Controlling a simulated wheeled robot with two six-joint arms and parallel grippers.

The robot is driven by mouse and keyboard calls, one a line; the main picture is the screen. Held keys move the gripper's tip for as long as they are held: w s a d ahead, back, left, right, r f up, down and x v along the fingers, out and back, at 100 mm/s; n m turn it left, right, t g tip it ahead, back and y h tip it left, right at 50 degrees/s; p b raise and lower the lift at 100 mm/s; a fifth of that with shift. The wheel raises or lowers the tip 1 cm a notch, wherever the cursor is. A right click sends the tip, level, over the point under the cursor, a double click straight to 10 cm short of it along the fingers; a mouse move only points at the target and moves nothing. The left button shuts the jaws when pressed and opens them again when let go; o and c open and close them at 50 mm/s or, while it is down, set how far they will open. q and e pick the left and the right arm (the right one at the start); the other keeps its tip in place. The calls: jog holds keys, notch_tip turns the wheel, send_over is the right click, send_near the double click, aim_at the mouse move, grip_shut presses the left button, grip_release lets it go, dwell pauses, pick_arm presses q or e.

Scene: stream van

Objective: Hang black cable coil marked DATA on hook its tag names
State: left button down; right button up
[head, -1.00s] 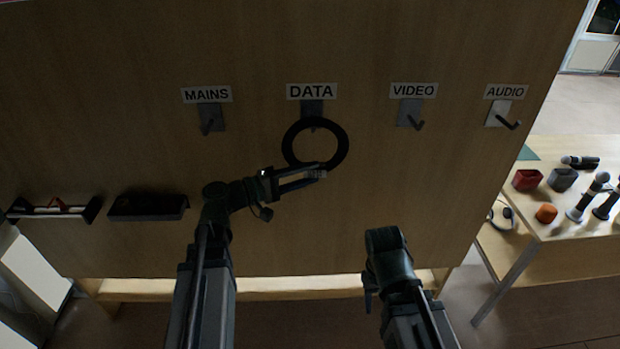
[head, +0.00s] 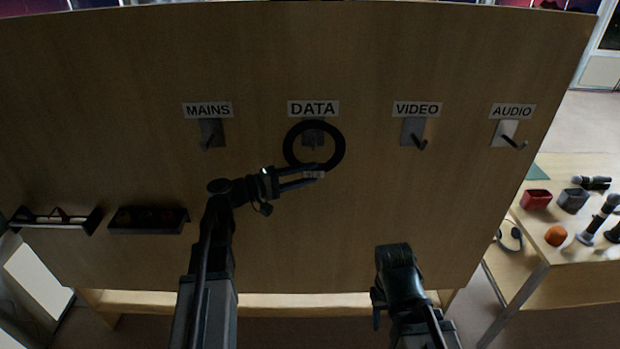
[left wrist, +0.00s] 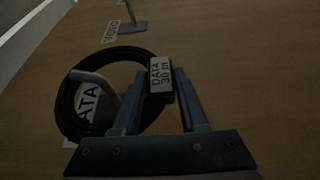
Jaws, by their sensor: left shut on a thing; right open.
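The black cable coil (head: 287,149) is a ring in front of the board, just below the DATA label (head: 313,108). My left gripper (head: 318,171) is shut on its lower edge at the tag. In the left wrist view the tag (left wrist: 161,74) reads "DATA 30 m". The DATA hook (head: 313,141) shows inside the ring's opening. In the left wrist view its grey peg (left wrist: 95,83) appears to pass through the ring, its tip over the band. Whether the coil rests on the peg I cannot tell. My right gripper is below the board; its fingertips are hidden.
The MAINS hook (head: 210,134), VIDEO hook (head: 414,134) and AUDIO hook (head: 508,135) are bare. Two dark trays (head: 148,227) are on the board at the lower left. A table (head: 570,262) with microphones stands at the right. The board's middle is clear.

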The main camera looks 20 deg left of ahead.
pick_arm(q)
jog(key=shift+w+a, duration=0.25)
jog(key=shift+w, duration=0.45)
jog(key=shift+w+d+f+b, duration=0.1)
jog(key=shift+w+f+b, duration=0.05)
jog(key=shift+f+b, duration=0.25)
jog(key=shift+d+f+b, duration=0.1)
jog(key=shift+f+b, duration=0.2)
jog(key=shift+b, duration=0.05)
jog(key=shift+a+f+b, duration=0.2)
jog(key=shift+f+b, duration=0.3)
jog(key=shift+f, duration=0.25)
jog(key=shift+c, duration=1.8)
grip_release()
